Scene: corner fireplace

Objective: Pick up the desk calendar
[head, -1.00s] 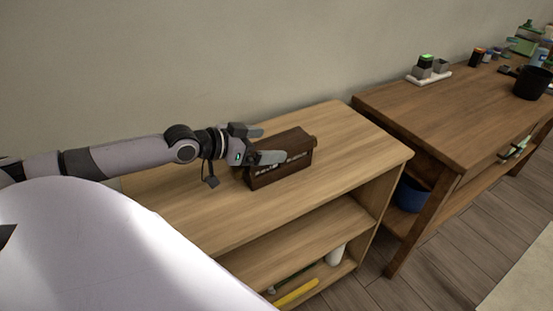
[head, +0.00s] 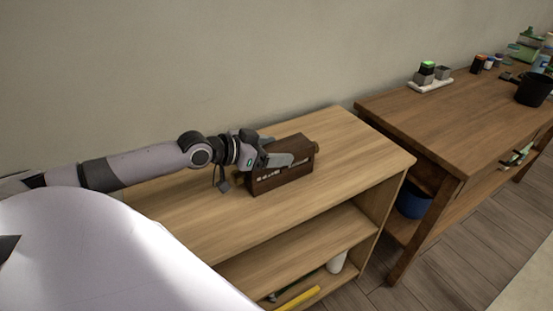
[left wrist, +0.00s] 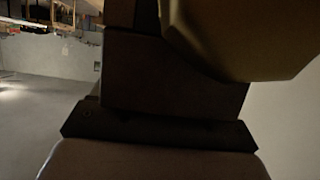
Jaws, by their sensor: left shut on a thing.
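The desk calendar is a dark brown block (head: 283,179) with pale lettering or marks on its front face. It rests on the top of the light wooden shelf unit in the head view, with no clear gap beneath it. My left gripper (head: 283,152) reaches in from the left and is shut on the calendar, with one finger across its front upper side and the other behind. In the left wrist view a dark brown surface (left wrist: 170,80) fills the middle, too dim to make out details. My right gripper is not in view.
The shelf unit's top (head: 345,140) is bare around the calendar. A yellow item (head: 298,299) and a white cylinder (head: 337,262) are on its lower shelf. A darker wooden table (head: 440,125) stands to the right, with a black cup (head: 533,88) and small containers. A wall runs behind.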

